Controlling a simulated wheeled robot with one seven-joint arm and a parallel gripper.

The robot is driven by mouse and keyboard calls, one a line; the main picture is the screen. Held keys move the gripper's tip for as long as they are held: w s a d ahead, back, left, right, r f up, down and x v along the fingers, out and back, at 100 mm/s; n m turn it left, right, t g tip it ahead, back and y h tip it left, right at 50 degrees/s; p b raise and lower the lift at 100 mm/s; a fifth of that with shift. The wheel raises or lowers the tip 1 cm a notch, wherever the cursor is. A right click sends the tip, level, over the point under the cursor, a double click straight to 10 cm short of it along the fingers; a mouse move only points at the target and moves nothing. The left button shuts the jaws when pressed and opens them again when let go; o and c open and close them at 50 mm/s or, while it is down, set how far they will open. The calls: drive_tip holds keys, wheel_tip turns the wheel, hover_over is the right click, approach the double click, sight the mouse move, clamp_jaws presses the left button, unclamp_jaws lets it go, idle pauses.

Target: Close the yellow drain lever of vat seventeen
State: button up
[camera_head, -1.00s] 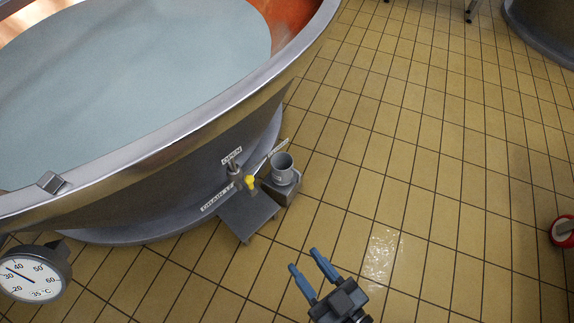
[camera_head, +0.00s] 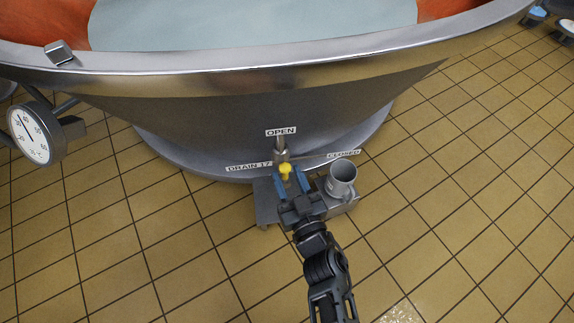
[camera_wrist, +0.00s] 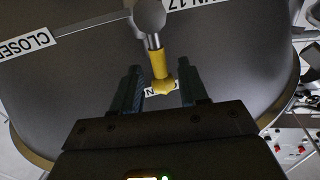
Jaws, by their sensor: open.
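The drain lever has a yellow grip (camera_head: 285,168) on a metal stem, low on the outer wall of the vat (camera_head: 260,110). Labels DRAIN 17 (camera_head: 248,167), OPEN (camera_head: 281,132) and CLOSED (camera_head: 344,154) surround it. In the wrist view the yellow grip (camera_wrist: 160,66) runs from a round metal pivot toward the OPEN label (camera_wrist: 158,90), which its tip partly covers. My gripper (camera_head: 291,182) is open just in front of the lever. In the wrist view, the yellow tip lies between the fingers of my gripper (camera_wrist: 159,88), with gaps on both sides; contact is not visible.
A grey cup (camera_head: 342,173) stands right beside my gripper, close to the lever. A grey plate (camera_head: 266,203) lies below. A dial thermometer (camera_head: 36,132) hangs at the left rim.

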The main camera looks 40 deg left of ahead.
sight(286, 175)
drive_tip(key=shift+b+x, duration=0.65)
drive_tip(key=shift+x, duration=1.4)
clamp_jaws()
